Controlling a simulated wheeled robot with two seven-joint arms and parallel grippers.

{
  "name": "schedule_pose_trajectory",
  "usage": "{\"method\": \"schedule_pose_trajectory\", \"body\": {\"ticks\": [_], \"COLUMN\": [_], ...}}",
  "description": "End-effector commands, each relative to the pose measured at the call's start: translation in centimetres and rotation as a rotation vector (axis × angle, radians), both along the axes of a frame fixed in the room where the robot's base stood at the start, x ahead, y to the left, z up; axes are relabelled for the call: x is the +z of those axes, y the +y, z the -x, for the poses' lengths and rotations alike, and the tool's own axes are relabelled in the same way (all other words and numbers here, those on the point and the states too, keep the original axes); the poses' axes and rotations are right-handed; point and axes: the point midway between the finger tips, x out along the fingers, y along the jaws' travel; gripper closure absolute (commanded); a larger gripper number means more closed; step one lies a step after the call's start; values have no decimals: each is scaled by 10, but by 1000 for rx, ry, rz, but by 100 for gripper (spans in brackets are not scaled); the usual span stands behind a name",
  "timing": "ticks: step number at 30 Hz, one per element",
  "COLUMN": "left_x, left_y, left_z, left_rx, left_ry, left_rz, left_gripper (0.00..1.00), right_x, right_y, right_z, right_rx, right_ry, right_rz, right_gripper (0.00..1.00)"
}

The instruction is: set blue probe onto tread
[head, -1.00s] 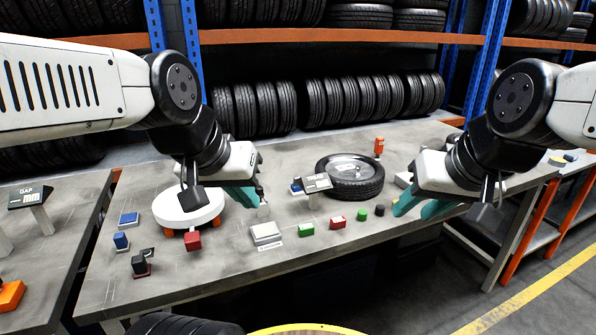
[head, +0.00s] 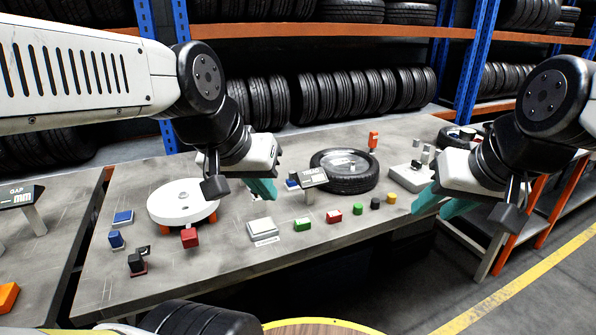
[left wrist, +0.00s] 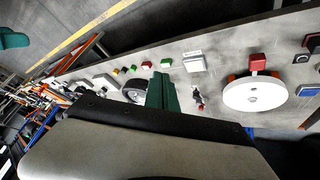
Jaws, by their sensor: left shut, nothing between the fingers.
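A small blue piece (head: 292,182), possibly the blue probe, sits beside the small tilted display (head: 313,177). A blue block (head: 116,239) stands at the table's left, and I cannot tell which is the probe. A black tyre (head: 345,186) lies flat behind the display. My left gripper (head: 264,191) is shut and empty, its teal fingers over the table between the white turntable and the display. Its fingers also show in the left wrist view (left wrist: 162,93). My right gripper (head: 441,203) has its teal fingers apart, empty, near the table's front right edge.
The white turntable (head: 183,203) stands left, with a red block (head: 189,237) in front. A pale square plate (head: 261,225) and a row of small coloured pieces, including a green block (head: 302,224), line the front. A grey block (head: 411,177) stands right. Tyre racks rise behind.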

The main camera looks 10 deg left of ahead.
Motion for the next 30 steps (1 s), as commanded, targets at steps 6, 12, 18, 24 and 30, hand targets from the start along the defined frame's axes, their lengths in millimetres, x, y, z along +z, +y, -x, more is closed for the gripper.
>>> {"method": "schedule_pose_trajectory", "body": {"ticks": [6, 12, 18, 24, 30], "left_x": [3, -16, -68, -116, -133], "left_y": [2, 20, 54, 83, 95], "left_z": [-58, -167, -265, -320, -336], "left_rx": [93, 294, 514, 658, 708], "left_ry": [16, 27, 20, 0, -11], "left_rz": [84, 204, 271, 287, 290], "left_gripper": [100, 100, 100, 100, 100], "right_x": [0, 0, 0, 0, 0], "right_y": [0, 0, 0, 0, 0], "right_z": [0, 0, 0, 0, 0], "right_rx": [0, 0, 0, 0, 0], "right_ry": [0, 0, 0, 0, 0], "right_rz": [0, 0, 0, 0, 0], "right_gripper": [64, 64, 64, 64, 64]}}
